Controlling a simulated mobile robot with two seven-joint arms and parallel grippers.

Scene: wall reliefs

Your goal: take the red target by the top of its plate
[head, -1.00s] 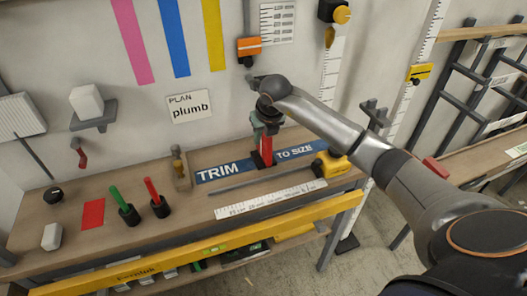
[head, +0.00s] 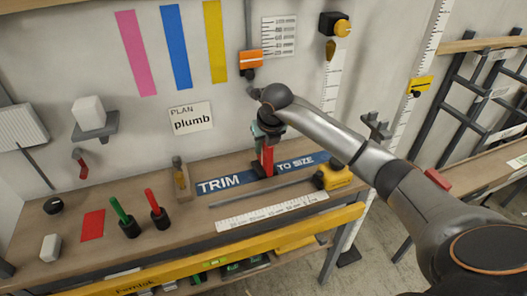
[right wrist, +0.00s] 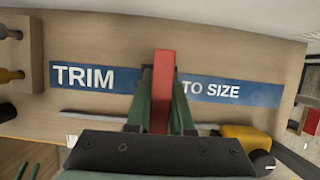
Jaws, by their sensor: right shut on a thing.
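The red target (head: 267,161) is a narrow upright red plate with a dark foot, on the bench between the words of the blue "TRIM TO SIZE" strip. My right gripper (head: 266,139) comes down over it from above and is shut on the upper part of the plate. In the right wrist view the red plate (right wrist: 163,80) stands between the two green fingers (right wrist: 162,105). The fingers hide part of its sides. I cannot tell whether the foot touches the bench. My left gripper is not in view.
A yellow tape measure (head: 333,173) lies right of the target. A grey rod (head: 245,194) and a white ruler (head: 272,212) lie in front. A small wooden block with a brass-topped piece (head: 181,178) stands left. An orange-faced device (head: 250,60) hangs on the wall above.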

